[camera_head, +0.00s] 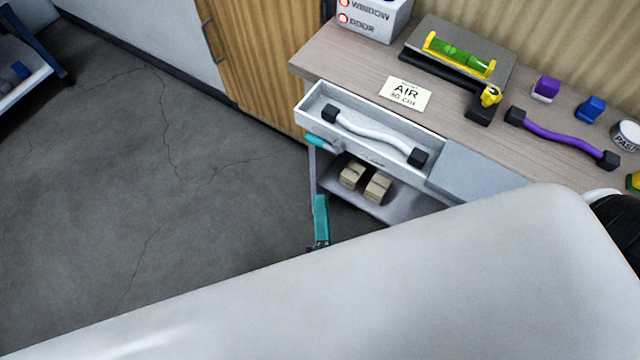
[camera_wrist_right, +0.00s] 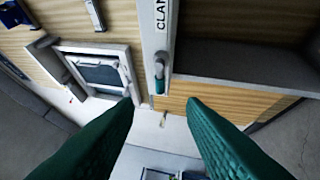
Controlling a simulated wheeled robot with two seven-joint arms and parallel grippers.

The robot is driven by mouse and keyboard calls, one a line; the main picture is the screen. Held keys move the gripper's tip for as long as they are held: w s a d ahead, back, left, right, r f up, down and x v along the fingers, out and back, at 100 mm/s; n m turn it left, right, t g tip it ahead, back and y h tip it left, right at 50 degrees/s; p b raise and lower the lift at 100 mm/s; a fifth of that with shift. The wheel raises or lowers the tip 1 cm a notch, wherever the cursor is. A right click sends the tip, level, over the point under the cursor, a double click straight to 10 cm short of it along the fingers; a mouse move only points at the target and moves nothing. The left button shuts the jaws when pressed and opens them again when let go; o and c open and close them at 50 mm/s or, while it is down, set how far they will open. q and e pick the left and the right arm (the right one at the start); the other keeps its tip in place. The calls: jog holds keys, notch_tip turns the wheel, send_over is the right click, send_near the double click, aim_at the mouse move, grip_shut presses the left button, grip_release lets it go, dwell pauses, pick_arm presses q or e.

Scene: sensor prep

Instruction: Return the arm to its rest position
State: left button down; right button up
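My right gripper (camera_wrist_right: 162,103) is open in the right wrist view, with its two dark teal fingers wide apart and nothing between them. In the head view one teal finger (camera_head: 321,219) shows below and left of the open drawer; the rest is hidden behind my pale arm. The drawer (camera_head: 311,104) holds a white curved bar with black ends (camera_head: 375,136). Its grey and teal handle (camera_head: 317,140) also shows in the right wrist view (camera_wrist_right: 160,77), beyond the fingertips and apart from them. My left gripper is not in view.
Cardboard boxes (camera_head: 377,188) sit on a lower shelf. The grey floor (camera_head: 110,190) at left is clear.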

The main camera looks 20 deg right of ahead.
jog(key=shift+s+a+f, duration=0.1)
jog(key=shift+s+a, duration=0.05)
jog(key=shift+s, duration=0.4)
jog(key=shift+w, duration=0.1)
notch_tip(320, 180, down, 27)
jog(key=s+a+n+g+y+p, duration=0.15)
jog(key=n+g+y+p, duration=0.25)
jog(key=n+g+y, duration=0.9)
jog(key=s+d+f+n+g+h+p, duration=0.3)
jog(key=s+d+f+n+g+h, duration=0.2)
jog(key=s+d+f, duration=1.1)
jog(key=s+n+h, duration=0.1)
jog(key=n+h, duration=0.1)
jog(key=n, duration=0.2)
jog(key=shift+s+d+f+h, duration=0.25)
jog(key=shift+s+d+h, duration=0.05)
jog(key=shift+d+h, duration=0.1)
jog(key=shift+s, duration=0.1)
